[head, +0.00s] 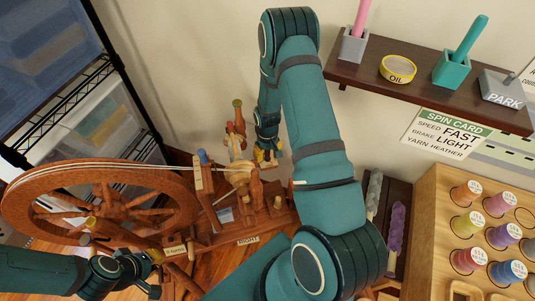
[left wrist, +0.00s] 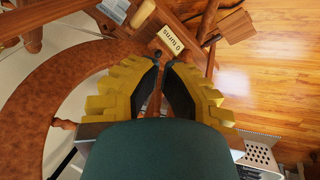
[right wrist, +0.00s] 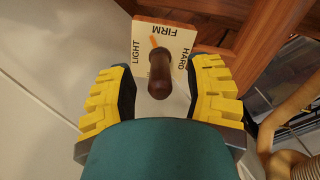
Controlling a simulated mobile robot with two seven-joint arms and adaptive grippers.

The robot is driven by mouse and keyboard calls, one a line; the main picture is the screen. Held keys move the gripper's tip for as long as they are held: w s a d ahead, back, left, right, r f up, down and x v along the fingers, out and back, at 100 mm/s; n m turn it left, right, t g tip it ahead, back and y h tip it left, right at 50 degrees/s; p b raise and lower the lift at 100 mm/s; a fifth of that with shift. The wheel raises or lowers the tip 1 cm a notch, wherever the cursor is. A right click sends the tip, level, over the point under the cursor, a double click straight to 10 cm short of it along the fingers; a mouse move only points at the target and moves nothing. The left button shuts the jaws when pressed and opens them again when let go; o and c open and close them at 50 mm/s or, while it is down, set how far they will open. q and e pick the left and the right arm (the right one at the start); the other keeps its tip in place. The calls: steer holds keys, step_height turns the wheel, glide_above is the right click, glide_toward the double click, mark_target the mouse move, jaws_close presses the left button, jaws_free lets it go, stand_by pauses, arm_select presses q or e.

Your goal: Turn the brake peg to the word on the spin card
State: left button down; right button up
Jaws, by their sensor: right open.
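The brake peg (right wrist: 159,75) is a dark brown knob on a cream dial plate (right wrist: 182,38) marked LIGHT, FIRM and HARD. Its orange pointer (right wrist: 154,42) lies between LIGHT and FIRM. My right gripper (right wrist: 160,82) is open, with one finger on each side of the peg and visible gaps to it. It also shows in the head view (head: 265,157). The spin card (head: 446,133) reads speed FAST, brake LIGHT, yarn HEATHER. My left gripper (left wrist: 166,64) has its fingertips close together near a label; whether they hold anything is unclear.
The spinning wheel (head: 95,200) stands at left, beside a rack of bins (head: 85,125). A wall shelf (head: 425,80) holds an oil tin (head: 398,69) and small holders. A wooden spool rack (head: 440,215) stands at right. My right arm hides part of the middle.

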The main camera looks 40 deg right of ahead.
step_height(320, 180, up, 11)
steer(key=shift+f, duration=0.15)
stand_by(0.6)
